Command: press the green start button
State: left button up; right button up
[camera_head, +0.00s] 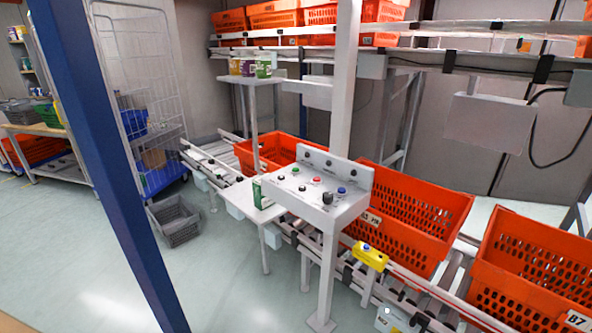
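A light grey control panel (350,176) stands on a post near the middle of the view, with several buttons and knobs on its sloped top. A small green button (295,170) is on the panel's left part, toward the back. A black knob (327,198) is near the panel's front right corner. Nothing covers the green button. Neither of my grippers is in view.
Orange totes (415,200) stand on a roller conveyor (430,286) behind and right of the panel. A yellow box with a blue button (370,257) is below it. A blue post (110,180) crosses the left foreground. Open floor (225,275) lies at left.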

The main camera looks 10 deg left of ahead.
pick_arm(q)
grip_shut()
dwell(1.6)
